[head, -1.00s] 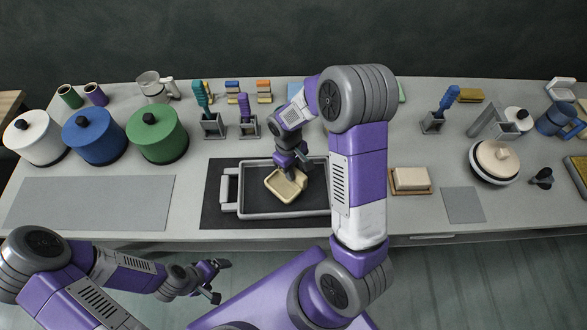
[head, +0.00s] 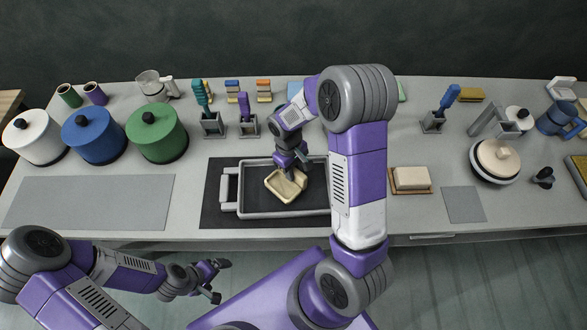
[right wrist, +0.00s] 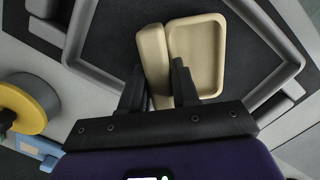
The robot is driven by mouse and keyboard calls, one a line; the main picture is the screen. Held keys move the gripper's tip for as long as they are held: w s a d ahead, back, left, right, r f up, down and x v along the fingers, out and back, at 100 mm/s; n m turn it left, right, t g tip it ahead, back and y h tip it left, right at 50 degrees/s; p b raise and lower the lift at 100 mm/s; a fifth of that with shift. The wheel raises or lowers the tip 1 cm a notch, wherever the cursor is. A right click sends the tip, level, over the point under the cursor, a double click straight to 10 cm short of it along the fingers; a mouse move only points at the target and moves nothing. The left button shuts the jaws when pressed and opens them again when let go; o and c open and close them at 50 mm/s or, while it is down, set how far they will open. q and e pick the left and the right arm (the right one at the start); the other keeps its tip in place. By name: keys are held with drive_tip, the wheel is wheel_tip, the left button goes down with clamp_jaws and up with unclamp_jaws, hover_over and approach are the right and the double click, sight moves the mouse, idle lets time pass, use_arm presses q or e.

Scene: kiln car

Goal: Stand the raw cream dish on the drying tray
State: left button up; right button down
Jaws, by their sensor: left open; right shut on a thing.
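The cream dish (head: 283,187) is a shallow, rounded rectangular dish with a raised rim. My right gripper (head: 290,171) is shut on one side of the dish from above. In the right wrist view the fingers (right wrist: 158,85) straddle the thick side of the dish (right wrist: 195,55), with its hollow to the right. I cannot tell whether its underside touches the tray floor. My left gripper (head: 213,281) is open and empty, in front of the bench edge.
The tray lies on a dark mat (head: 211,205). White, blue and green (head: 156,134) lidded jars stand left. Upright tools in holders (head: 248,125) stand behind the tray. A cream block on a board (head: 411,180) lies right. A bare grey sheet (head: 90,203) lies front left.

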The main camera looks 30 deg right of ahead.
drive_tip(key=shift+f+b, duration=0.3)
drive_tip(key=shift+f, duration=0.05)
idle(0.4)
drive_tip(key=c, duration=0.8)
unclamp_jaws()
drive_tip(key=shift+o, duration=0.2)
drive_tip(key=shift+w+a+r+p, duration=0.1)
drive_tip(key=shift+w+r+p, duration=0.1)
drive_tip(key=shift+r+p, duration=1)
drive_tip(key=shift+w+d+r+p, duration=0.1)
drive_tip(key=shift+w+r+p, duration=0.1)
drive_tip(key=shift+r+p, duration=1)
drive_tip(key=shift+w+a+r+p, duration=0.15)
drive_tip(key=shift+r+p, duration=0.65)
drive_tip(key=shift+r, duration=0.8)
wheel_tip(320, 180, up, 7)
drive_tip(key=w, duration=0.1)
drive_tip(key=shift+r+p, duration=0.2)
drive_tip(key=shift+p, duration=0.15)
